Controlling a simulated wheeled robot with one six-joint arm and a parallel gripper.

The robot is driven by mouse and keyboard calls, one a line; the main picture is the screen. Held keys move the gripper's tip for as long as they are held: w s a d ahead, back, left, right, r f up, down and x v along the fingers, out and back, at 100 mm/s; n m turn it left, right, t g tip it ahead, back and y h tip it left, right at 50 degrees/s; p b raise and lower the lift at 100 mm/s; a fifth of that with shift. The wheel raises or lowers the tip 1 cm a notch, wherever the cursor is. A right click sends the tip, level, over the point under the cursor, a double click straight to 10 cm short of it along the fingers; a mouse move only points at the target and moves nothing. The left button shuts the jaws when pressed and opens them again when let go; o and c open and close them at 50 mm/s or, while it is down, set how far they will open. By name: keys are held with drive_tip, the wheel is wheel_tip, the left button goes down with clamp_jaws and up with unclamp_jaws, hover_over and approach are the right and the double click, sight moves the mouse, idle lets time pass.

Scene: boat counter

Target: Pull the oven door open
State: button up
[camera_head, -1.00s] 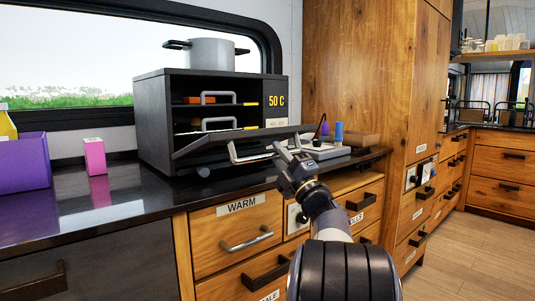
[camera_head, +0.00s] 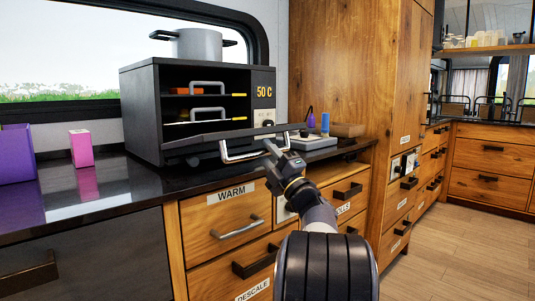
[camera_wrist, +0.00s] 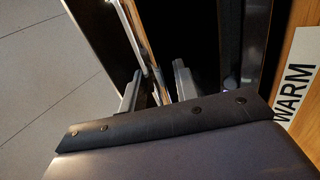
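The dark oven (camera_head: 137,112) stands on the counter, its front open with the door (camera_head: 190,146) folded down to nearly level. The door's pale bar handle (camera_head: 238,155) runs along its outer edge. My gripper (camera_head: 272,150) is at the right end of this handle. In the wrist view my gripper (camera_wrist: 157,88) has its two fingers apart, with a thin bright bar between them. I cannot tell whether either finger touches the bar. Inside the oven, two racks with grey handles (camera_head: 207,84) show, one above the other.
A grey pot (camera_head: 197,45) sits on the oven. A pink box (camera_head: 81,148) and a purple bin (camera_head: 14,155) stand to the left. A blue cylinder (camera_head: 325,123) stands to the right. Below is the WARM drawer (camera_head: 225,215). Floor is free at the right.

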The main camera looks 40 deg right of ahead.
drive_tip(key=shift+o, duration=0.3)
drive_tip(key=shift+s, duration=0.15)
drive_tip(key=shift+s+f, duration=0.15)
drive_tip(key=shift+s, duration=0.1)
drive_tip(key=p+v, duration=0.1)
drive_tip(key=v, duration=0.9)
drive_tip(key=b+x, duration=0.1)
drive_tip(key=x, duration=1)
drive_tip(key=shift+a+r, duration=0.1)
drive_tip(key=shift+r, duration=0.1)
drive_tip(key=shift+s, duration=0.1)
drive_tip(key=shift+r, duration=0.1)
